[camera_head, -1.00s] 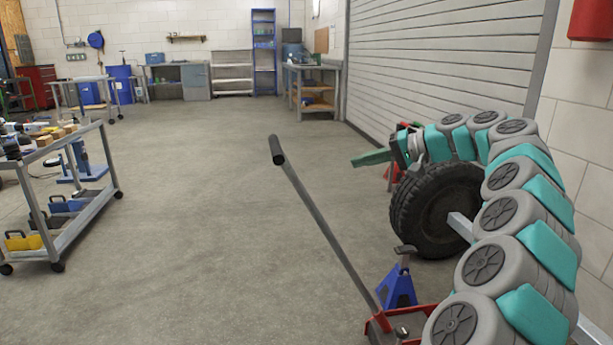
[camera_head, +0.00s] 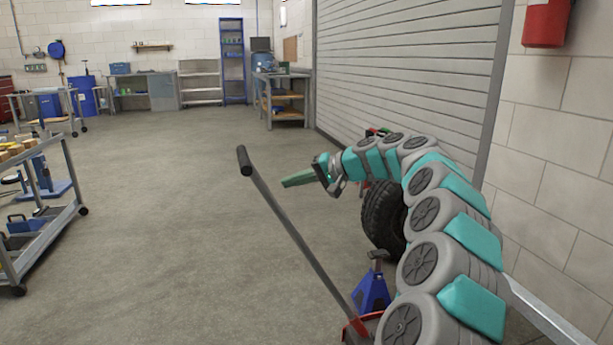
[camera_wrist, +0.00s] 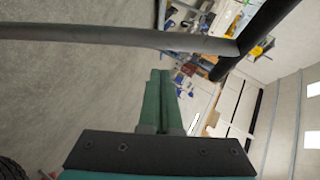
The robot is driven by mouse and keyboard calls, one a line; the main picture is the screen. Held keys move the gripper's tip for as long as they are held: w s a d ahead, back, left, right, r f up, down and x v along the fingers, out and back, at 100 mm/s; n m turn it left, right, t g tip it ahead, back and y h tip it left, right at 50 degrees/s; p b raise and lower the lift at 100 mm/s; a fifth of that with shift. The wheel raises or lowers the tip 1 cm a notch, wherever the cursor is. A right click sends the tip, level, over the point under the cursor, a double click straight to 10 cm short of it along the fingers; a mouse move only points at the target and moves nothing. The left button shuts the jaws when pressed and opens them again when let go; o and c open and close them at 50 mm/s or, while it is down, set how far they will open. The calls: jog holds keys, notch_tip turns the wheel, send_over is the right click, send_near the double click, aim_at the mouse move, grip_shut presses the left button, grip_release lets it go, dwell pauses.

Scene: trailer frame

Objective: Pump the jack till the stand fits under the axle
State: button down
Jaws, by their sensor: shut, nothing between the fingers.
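The jack's long grey handle (camera_head: 290,223) slants up and to the left in the head view, with a black grip (camera_head: 245,161) on top. The red jack (camera_head: 362,328) is at the bottom edge, partly hidden by my arm. The blue stand (camera_head: 373,291) stands upright on the floor just behind the jack. My gripper (camera_head: 286,182), with green fingers, is shut and empty, to the right of the handle and apart from it. In the wrist view the handle (camera_wrist: 110,37) crosses above my fingertips (camera_wrist: 160,74). The axle is hidden behind my arm.
A black tyre (camera_head: 382,218) stands behind my arm. A grey trailer beam (camera_head: 550,312) runs at the lower right, near the wall. A tool cart (camera_head: 70,170) stands at the left. The floor between cart and handle is clear.

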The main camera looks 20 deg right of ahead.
aim_at(282, 211)
jog(key=shift+s+a+f, duration=0.15)
jog(key=shift+a+f, duration=0.2)
jog(key=shift+a, duration=0.25)
jog(key=shift+s+a+f, duration=0.1)
jog(key=shift+a+f, duration=0.2)
jog(key=shift+a, duration=0.25)
jog(key=shift+a+f, duration=0.15)
jog(key=shift+a, duration=0.15)
jog(key=shift+a+f+n+g+h+b, duration=0.95)
jog(key=shift+a+f+h, duration=1.55)
jog(key=shift+a+f, duration=9.2)
jog(key=s+d+r, duration=0.1)
jog(key=d+r, duration=0.2)
jog(key=r, duration=0.4)
jog(key=s+d+r+t, duration=0.1)
jog(key=s+d+r, duration=0.1)
jog(key=d+r, duration=0.2)
notch_tip(282, 211, up, 3)
jog(key=shift+s+r, duration=0.2)
jog(key=shift+s, duration=0.1)
jog(key=shift+d+t, duration=0.1)
jog(key=shift+t, duration=0.15)
